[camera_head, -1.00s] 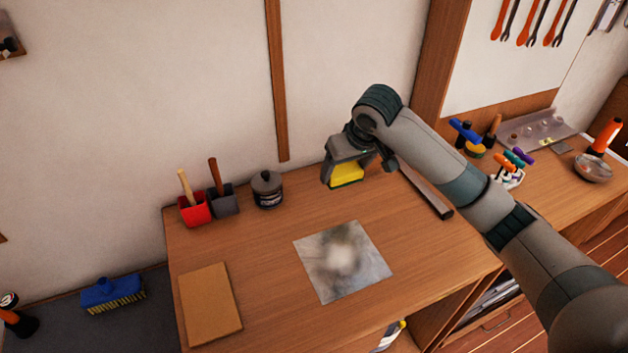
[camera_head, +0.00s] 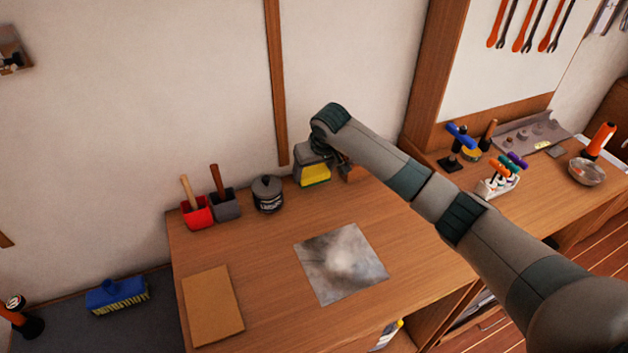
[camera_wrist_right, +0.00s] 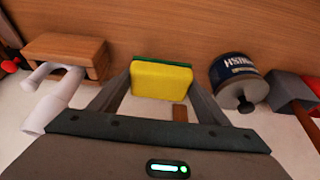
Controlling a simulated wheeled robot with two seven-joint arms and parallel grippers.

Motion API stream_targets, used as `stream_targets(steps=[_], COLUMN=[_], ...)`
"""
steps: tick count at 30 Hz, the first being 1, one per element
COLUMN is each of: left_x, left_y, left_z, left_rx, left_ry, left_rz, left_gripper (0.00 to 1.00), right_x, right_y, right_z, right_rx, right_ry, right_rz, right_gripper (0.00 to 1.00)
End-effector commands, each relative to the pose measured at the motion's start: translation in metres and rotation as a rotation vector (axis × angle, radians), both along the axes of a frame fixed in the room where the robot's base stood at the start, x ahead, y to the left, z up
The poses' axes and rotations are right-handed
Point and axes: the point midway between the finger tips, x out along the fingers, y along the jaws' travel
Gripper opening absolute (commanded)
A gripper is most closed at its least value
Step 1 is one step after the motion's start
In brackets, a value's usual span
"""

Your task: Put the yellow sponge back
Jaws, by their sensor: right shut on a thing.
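The yellow sponge (camera_head: 314,175) with a green layer is in my right gripper (camera_head: 313,168), near the back edge of the wooden workbench, just right of the dark lidded can (camera_head: 267,193). In the right wrist view the sponge (camera_wrist_right: 161,82) sits between the two fingers of my right gripper (camera_wrist_right: 160,92), which is shut on it. I cannot tell whether the sponge touches the benchtop. My left gripper is not in view.
A wooden block holder (camera_wrist_right: 65,52) with white handles is on the sponge's other side from the labelled can (camera_wrist_right: 236,74). A grey stained sheet (camera_head: 341,263) and brown board (camera_head: 212,305) lie on the bench.

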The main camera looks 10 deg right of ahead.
Motion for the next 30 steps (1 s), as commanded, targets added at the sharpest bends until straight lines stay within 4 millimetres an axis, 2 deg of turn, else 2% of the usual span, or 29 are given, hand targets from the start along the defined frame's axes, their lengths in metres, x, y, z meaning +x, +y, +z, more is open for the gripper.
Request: stream_targets(steps=[8, 18, 30], left_x=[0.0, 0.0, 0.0], left_y=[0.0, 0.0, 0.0], left_z=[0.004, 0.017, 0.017], left_rx=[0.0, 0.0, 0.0], left_ry=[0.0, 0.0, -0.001], left_rz=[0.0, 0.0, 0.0], left_gripper=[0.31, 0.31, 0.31], right_x=[-0.001, -0.001, -0.001], right_y=[0.0, -0.001, 0.0], right_z=[-0.005, -0.039, -0.043], right_rx=[-0.001, -0.001, 0.0], right_ry=[0.003, 0.001, 0.001], right_rz=[0.0, 0.0, 0.0], right_gripper=[0.49, 0.49, 0.49])
